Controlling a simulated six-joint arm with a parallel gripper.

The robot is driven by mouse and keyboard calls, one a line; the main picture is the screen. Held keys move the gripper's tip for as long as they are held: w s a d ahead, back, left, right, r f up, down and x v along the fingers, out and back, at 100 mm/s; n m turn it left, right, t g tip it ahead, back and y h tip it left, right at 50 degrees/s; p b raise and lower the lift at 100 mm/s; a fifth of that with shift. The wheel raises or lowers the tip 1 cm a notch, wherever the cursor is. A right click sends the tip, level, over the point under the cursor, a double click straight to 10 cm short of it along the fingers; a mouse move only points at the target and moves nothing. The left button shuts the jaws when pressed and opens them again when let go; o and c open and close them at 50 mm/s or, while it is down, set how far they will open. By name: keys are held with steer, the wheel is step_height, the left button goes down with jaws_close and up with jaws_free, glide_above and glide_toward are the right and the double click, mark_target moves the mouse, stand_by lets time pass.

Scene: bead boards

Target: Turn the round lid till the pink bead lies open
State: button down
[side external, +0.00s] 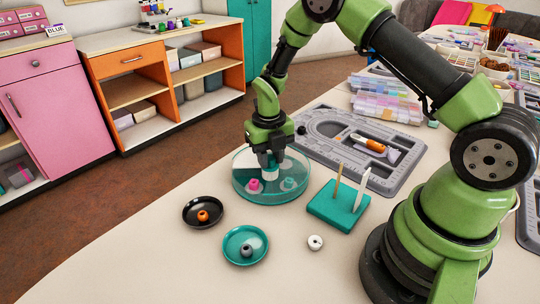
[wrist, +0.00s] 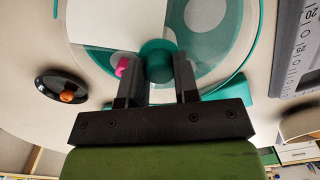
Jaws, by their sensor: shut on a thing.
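The round lid (side external: 242,166) is see-through teal and sits on a shallow round box. In the wrist view the lid (wrist: 215,52) shows a tinted part at right and a plain white wedge at upper left. My gripper (side external: 268,154) points down at the lid's middle. Its fingers (wrist: 157,76) are shut on the teal round knob (wrist: 158,54). The pink bead (side external: 254,185) lies in the box, front left of the knob. In the wrist view the pink bead (wrist: 122,67) is partly hidden by the left finger. I cannot tell whether tinted lid covers it.
A black dish (side external: 203,212) with an orange bead and a teal dish (side external: 245,246) with a grey bead stand in front. A white bead (side external: 315,242) lies loose. A teal block (side external: 338,207) with upright tools stands at right, near a grey bead board (side external: 400,176).

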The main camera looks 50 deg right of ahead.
stand_by(0.4)
steer(key=c, duration=0.8)
jaws_free()
steer(key=shift+c, duration=0.2)
step_height(320, 180, up, 8)
steer(key=shift+a+f, duration=0.1)
steer(key=shift+f, duration=0.15)
